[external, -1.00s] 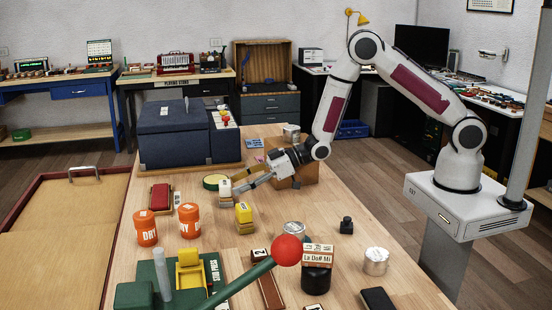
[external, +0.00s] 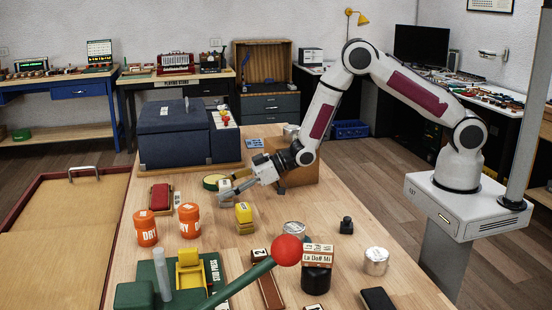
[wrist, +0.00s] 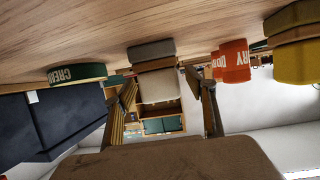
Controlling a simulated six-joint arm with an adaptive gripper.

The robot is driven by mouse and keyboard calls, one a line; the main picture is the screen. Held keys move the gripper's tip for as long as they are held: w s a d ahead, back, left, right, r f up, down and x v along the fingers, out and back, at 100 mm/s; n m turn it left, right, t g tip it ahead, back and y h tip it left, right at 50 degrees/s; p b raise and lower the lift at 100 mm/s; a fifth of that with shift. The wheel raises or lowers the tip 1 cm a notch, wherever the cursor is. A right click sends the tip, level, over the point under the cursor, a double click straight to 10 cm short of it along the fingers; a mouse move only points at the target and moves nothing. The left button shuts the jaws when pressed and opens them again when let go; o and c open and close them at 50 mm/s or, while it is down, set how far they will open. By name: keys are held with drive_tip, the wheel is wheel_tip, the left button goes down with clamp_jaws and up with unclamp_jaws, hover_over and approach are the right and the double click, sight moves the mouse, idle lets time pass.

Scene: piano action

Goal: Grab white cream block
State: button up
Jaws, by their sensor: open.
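The white cream block (external: 224,186) stands upright on a grey base on the wooden table, beside the round green tin; my gripper partly hides it in the external view. In the wrist view, which is upside down, its cream face (wrist: 157,87) shows between my two fingers, with the grey base (wrist: 152,50) against the table. My gripper (external: 236,186) is open, low over the table, with its fingers pointing left at the block. In the wrist view my gripper (wrist: 161,80) has a finger on each side of the block. I cannot tell whether either finger touches it.
The green tin (wrist: 78,73) is close beside the block. A yellow block (external: 243,213) and orange jars (external: 190,221) stand nearer the camera. A brown box (external: 300,177) is close behind my wrist, and a dark blue case (external: 175,138) stands at the back.

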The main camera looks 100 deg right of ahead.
sight(225, 183)
drive_tip(key=c, duration=1.3)
drive_tip(key=shift+r, duration=0.15)
drive_tip(key=shift+r, duration=4.9)
